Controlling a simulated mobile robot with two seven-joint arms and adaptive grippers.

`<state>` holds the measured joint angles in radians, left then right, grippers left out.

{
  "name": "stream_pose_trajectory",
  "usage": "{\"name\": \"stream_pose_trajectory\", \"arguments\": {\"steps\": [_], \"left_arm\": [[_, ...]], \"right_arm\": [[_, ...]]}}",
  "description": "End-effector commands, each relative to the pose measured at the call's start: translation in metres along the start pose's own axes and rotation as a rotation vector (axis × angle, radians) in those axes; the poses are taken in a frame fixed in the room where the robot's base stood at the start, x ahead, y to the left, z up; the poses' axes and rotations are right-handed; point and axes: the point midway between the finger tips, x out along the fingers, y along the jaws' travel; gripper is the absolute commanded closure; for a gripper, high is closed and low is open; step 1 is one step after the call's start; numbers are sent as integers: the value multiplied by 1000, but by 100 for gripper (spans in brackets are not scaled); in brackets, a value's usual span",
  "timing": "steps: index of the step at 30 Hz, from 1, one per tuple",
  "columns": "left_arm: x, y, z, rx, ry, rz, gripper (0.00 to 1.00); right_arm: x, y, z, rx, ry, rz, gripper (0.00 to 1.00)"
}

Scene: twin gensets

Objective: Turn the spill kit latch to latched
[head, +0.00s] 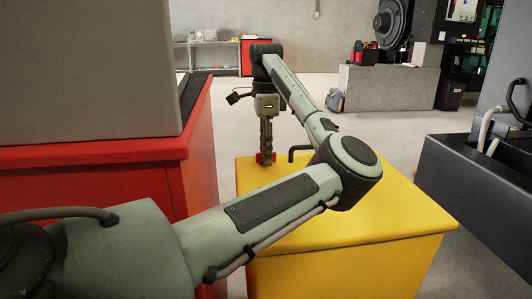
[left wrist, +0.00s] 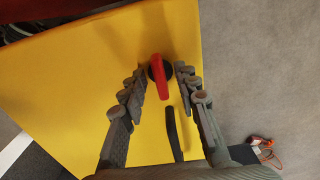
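The spill kit is a yellow box (head: 345,225), and its top fills much of the left wrist view (left wrist: 60,80). The latch is a red lever on a dark round base; the lever (left wrist: 158,80) lies roughly along the picture's height. In the head view, only small red parts of the latch (head: 259,158) show beside my fingers. My left gripper (head: 267,155) points down over the latch. In the left wrist view, my left gripper's fingers (left wrist: 161,72) are apart, one on each side of the lever, with visible gaps. My right gripper is not in view.
A black bar handle (head: 297,151) stands on the yellow top close to the latch. A red cabinet (head: 110,185) with a large grey block on it is at the left. A dark grey unit (head: 480,195) is at the right. Grey floor lies between.

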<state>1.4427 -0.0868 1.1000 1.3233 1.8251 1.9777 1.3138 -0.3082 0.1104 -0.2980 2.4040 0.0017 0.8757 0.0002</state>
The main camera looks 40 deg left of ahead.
Motion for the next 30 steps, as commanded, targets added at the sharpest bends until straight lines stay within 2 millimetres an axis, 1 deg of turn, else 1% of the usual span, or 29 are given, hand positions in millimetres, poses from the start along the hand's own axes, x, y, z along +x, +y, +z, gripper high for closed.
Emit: {"name": "stream_pose_trajectory", "arguments": {"steps": [5, 12, 13, 23, 30], "left_arm": [[0, 0, 0, 0, 0, 0, 69], [0, 0, 0, 0, 0, 0, 99], [0, 0, 0, 0, 0, 0, 100], [-1, 0, 0, 11, 0, 0, 100], [-2, 0, -1, 102, 2, 1, 100]], "right_arm": [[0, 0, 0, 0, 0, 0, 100], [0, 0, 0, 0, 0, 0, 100], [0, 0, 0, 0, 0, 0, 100], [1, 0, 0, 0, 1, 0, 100], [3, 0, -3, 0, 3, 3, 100]]}}
